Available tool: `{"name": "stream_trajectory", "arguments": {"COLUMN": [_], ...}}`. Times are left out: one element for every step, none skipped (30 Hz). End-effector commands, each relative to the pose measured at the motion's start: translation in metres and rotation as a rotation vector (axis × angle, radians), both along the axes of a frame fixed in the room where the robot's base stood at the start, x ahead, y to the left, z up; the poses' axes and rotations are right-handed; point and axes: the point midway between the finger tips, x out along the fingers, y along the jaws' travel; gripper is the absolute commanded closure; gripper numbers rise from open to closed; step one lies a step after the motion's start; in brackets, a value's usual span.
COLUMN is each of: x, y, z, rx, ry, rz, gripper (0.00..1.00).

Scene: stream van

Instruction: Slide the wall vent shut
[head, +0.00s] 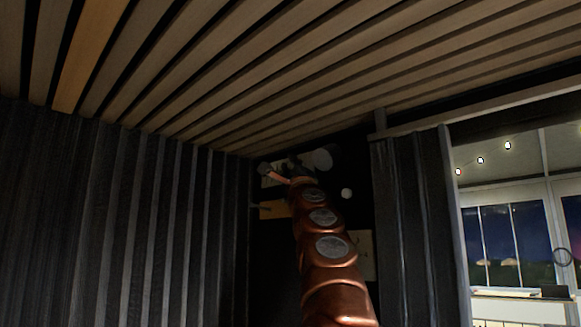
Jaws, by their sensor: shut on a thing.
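My gripper (292,166) is small and dark at the far end of my copper arm, high against the dark back wall close under the slatted ceiling. It is shut on part of what looks like the wall vent (267,181), a pale grey plate beside and behind it. The gripper and my arm cover much of the vent. The shadow hides the fingertips' exact hold and how far the vent's slide is open.
A yellowish panel (273,210) is below left, a pale plate (366,256) right of my arm. Ribbed dark walls flank this recess; a bright windowed room opens at right.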

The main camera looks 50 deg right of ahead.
Motion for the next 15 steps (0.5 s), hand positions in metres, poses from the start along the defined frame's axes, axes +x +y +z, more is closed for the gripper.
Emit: {"name": "stream_trajectory", "arguments": {"x": [0.0009,0.0008,0.0005,0.0002,-0.0001,-0.0006,-0.001,-0.0014,-0.0015,-0.0015,-0.0018,-0.002,-0.0022,-0.0025,-0.0028], "y": [0.0018,0.0015,0.0008,0.0003,-0.0005,-0.0013,-0.0017,-0.0021,-0.0019,-0.0022,-0.003,-0.0036,-0.0039,-0.0042,-0.0044], "z": [0.0005,0.0004,0.0005,0.0004,0.0003,0.0003,0.0003,0.0003,0.0003,0.0003,0.0002,0.0,0.0,-0.0001,-0.0001], "rx": [-0.001,-0.001,-0.001,-0.002,-0.002,-0.003,-0.003,-0.003,-0.003,-0.003,-0.004,-0.003,-0.003,-0.003,-0.003], "ry": [0.0,0.001,0.002,0.003,0.003,0.004,0.003,0.004,0.004,0.004,0.004,0.004,0.004,0.004,0.004], "rz": [0.004,0.003,0.001,0.001,-0.001,-0.003,-0.004,-0.006,-0.006,-0.006,-0.007,-0.008,-0.008,-0.008,-0.01], "gripper": [1.0,1.0,1.0,1.0,1.0,1.0,1.0,1.0,0.78,0.75,0.72,0.68,0.65,0.61,0.57]}}
